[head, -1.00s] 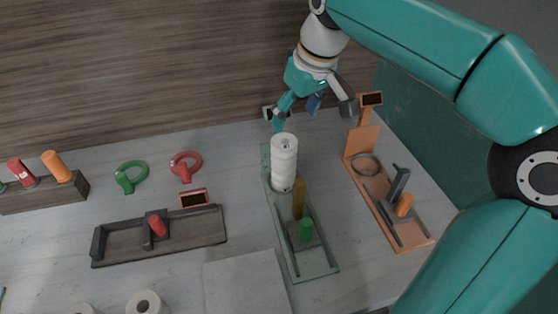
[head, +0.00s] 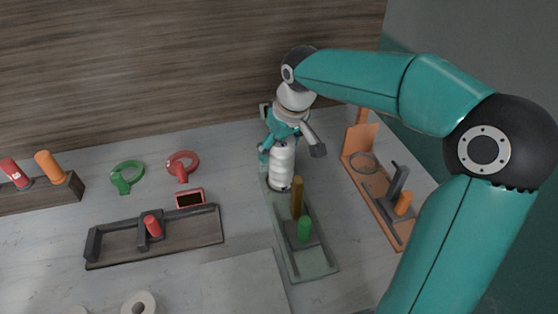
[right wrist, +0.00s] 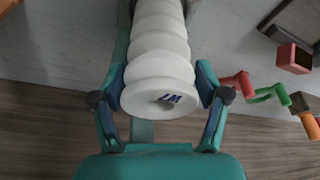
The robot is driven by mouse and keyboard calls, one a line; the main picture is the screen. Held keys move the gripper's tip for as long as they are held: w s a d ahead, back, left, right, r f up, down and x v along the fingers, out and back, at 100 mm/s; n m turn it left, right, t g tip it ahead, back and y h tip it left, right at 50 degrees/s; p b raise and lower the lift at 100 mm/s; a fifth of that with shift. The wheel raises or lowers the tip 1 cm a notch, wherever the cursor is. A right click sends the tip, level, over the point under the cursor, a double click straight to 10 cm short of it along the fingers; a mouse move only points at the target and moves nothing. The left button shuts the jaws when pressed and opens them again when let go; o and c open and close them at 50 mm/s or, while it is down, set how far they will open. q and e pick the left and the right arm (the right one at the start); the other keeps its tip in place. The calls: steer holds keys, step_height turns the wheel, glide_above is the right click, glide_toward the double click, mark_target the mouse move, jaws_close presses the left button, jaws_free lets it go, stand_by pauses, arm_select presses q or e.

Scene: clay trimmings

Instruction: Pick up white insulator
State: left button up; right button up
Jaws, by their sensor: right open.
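The white insulator (head: 281,166) is a ribbed white cylinder standing upright at the far end of the pale green tray (head: 318,266). In the right wrist view the insulator (right wrist: 158,70) shows its round end with a hole and a dark blue mark. My right gripper (head: 284,151) is at the insulator's upper part, and its arm comes in from the right. In the right wrist view my right gripper (right wrist: 161,84) is open, with one finger on each side of the insulator. Whether the fingers touch it I cannot tell. My left gripper is not in view.
A brown post (head: 297,197) and a green cylinder (head: 305,228) stand on the same tray. An orange tray (head: 352,174) lies to the right. A dark wooden tray (head: 190,238) lies left, with a red ring (head: 182,163) and green ring (head: 125,175) behind it.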

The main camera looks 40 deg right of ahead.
steer(key=shift+c, duration=0.5)
steer(key=c, duration=1.3)
jaws_close()
steer(key=shift+r, duration=0.1)
